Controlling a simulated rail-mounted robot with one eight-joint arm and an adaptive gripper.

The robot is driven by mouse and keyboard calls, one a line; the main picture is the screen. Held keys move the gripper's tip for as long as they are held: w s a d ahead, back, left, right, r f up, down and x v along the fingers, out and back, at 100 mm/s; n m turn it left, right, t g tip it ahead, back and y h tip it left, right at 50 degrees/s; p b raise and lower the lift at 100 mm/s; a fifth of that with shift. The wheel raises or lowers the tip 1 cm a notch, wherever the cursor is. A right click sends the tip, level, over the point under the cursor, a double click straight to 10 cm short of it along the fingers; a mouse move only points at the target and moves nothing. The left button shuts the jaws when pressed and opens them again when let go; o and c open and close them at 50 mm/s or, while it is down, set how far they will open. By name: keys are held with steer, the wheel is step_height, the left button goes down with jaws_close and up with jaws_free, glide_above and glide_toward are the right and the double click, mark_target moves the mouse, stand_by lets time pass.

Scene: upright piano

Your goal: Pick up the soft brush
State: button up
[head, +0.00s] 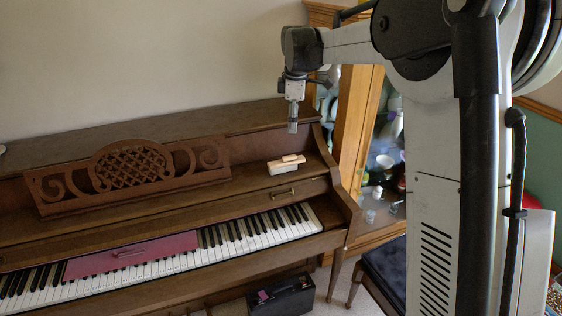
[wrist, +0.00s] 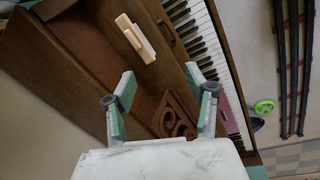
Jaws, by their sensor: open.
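The soft brush (head: 287,164) appears as a small pale block with a beige handle-like strip on top. It lies on the piano's ledge, right of the carved music stand. In the wrist view the brush (wrist: 136,38) lies beyond my fingertips, slightly left of the middle. My gripper (head: 293,127) hangs pointing down above the right end of the piano, higher than the brush and apart from it. In the wrist view my gripper (wrist: 158,75) is open, with nothing between its two green-padded fingers.
The carved music stand (head: 130,170) rises left of the brush. A pink-red cloth or case (head: 131,254) lies across the keys. A wooden cabinet (head: 358,110) with glassware stands at the right. A black box (head: 281,297) is on the floor. The ledge around the brush is clear.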

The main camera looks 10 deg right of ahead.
mark_target(285, 161)
steer(key=w+f+n, duration=0.1)
steer(key=w+f, duration=0.2)
steer(key=f, duration=0.3)
steer(key=w+f+n+g, duration=0.1)
steer(key=w+f+n, duration=0.1)
steer(key=f, duration=0.5)
steer(key=w+f+n, duration=0.1)
steer(key=w+f, duration=0.3)
steer(key=f, duration=0.2)
steer(key=shift+w+d+f+n+g, duration=0.15)
steer(key=shift+w+n+g, duration=0.05)
steer(key=shift+n+g, duration=0.1)
steer(key=shift+w+f, duration=0.2)
steer(key=shift+f, duration=1.1)
steer(key=shift+w+f, duration=0.15)
steer(key=shift+f, duration=1.15)
steer(key=shift+c, duration=0.4)
jaws_close()
steer(key=shift+r, duration=0.1)
